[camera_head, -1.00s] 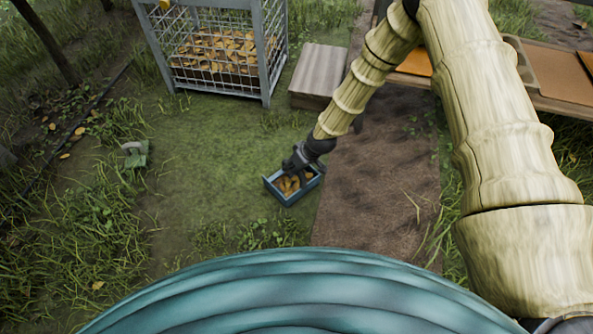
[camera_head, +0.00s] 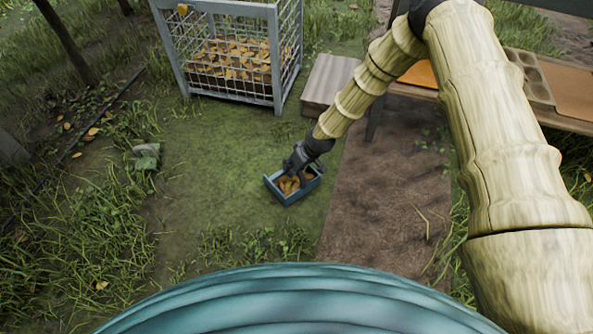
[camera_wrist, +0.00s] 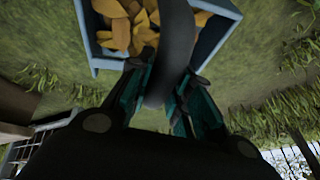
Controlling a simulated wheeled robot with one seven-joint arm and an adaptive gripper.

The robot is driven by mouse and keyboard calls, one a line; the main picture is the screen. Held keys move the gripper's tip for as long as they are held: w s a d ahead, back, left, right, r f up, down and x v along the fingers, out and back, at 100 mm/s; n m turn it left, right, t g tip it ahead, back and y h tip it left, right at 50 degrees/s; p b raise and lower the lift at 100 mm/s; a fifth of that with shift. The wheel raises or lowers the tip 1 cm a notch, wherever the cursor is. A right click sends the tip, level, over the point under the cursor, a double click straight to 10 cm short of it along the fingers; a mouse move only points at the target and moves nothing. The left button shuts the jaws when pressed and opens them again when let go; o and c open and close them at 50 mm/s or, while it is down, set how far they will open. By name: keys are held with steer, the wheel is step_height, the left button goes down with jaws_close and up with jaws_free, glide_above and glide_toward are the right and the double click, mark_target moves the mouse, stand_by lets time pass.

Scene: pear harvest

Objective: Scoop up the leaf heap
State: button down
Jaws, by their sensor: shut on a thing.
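A blue-grey scoop (camera_head: 283,197), shaped like a shallow open box, holds a pile of orange-brown leaves (camera_head: 289,185). My gripper (camera_head: 298,160) is above the scoop at its far side. In the wrist view my gripper (camera_wrist: 160,92) is shut on a dark curved handle (camera_wrist: 176,40) that rises over the leaves. The scoop's rim (camera_wrist: 210,45) and the leaves (camera_wrist: 127,24) also show there. The scoop is low over or on the grass; I cannot tell whether it touches. No separate leaf heap shows on the ground.
A wire-mesh cage (camera_head: 277,60) with many leaves stands at the back. A slatted wooden box (camera_head: 327,80) is beside it. A brown soil strip (camera_head: 385,190) lies right of the scoop, with a wooden bench (camera_head: 570,90) beyond.

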steer(key=shift+w+a, duration=0.7)
steer(key=shift+w, duration=0.25)
steer(key=shift+r+p, duration=3)
steer(key=shift+r, duration=1.15)
steer(key=shift+d+r, duration=0.1)
steer(key=shift+r, duration=0.05)
